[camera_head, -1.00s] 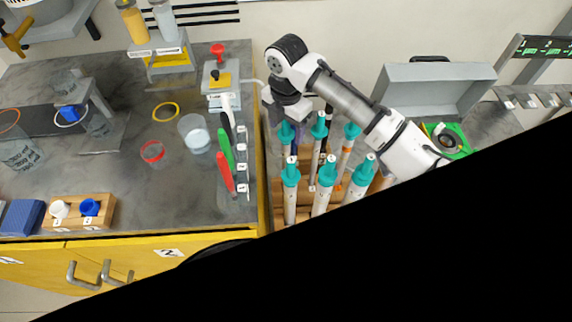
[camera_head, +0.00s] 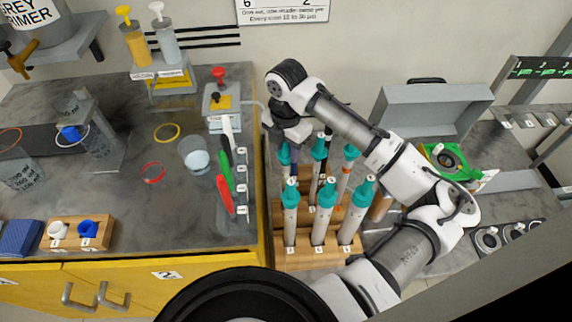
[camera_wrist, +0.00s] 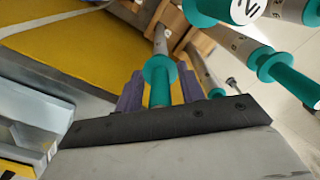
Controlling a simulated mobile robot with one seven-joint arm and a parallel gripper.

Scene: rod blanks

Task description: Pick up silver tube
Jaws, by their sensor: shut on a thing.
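My gripper (camera_wrist: 158,92) has its purple fingers on both sides of a teal-capped tube (camera_wrist: 160,43) with a grey, silver-looking shaft, and is shut on it. In the head view my gripper (camera_head: 287,143) is at the back left of the wooden rack (camera_head: 300,261). The held tube's teal top (camera_head: 284,155) shows just below it there, and its shaft is largely hidden. Several other teal-capped tubes stand upright in the rack, including one front tube (camera_head: 290,228). Their pale shafts look alike, so I cannot single out another silver one.
Left of the rack is a grey bench (camera_head: 120,200) with a yellow edge, bearing a beaker (camera_head: 195,155), coloured-handled tools (camera_head: 225,175) and a small dispenser (camera_head: 222,105). A grey open case (camera_head: 430,108) lies behind right. Neighbouring tubes stand close to my gripper.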

